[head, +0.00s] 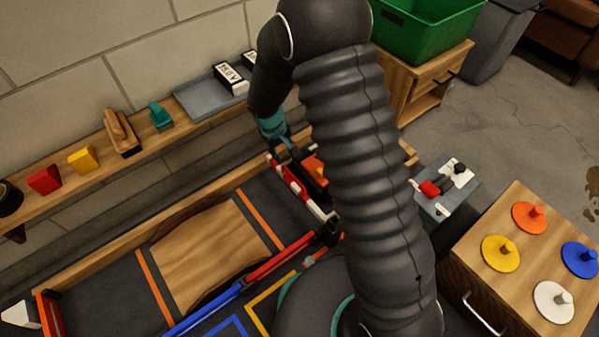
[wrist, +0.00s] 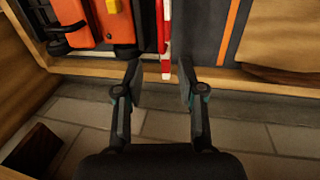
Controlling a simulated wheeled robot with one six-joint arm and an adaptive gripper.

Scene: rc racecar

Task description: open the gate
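The gate looks to be the red-and-white striped bar (head: 298,186) across the track lane, left of my arm in the head view. It also shows in the wrist view (wrist: 166,40), running up from the track's wooden edge. My gripper (head: 284,147) is at the bar's far end, by the wall side. In the wrist view my gripper (wrist: 160,76) is open, with the bar's near end in line with the gap between its fingers. I see no contact. An orange car (wrist: 92,22) stands just left of the bar; my arm partly hides it in the head view.
A wall shelf (head: 180,125) with blocks and tools runs along the track's far side. A red-and-blue rail (head: 250,275) borders the lane. A wooden ramp (head: 205,250) lies left of the gate. A cabinet with coloured discs (head: 520,240) stands right.

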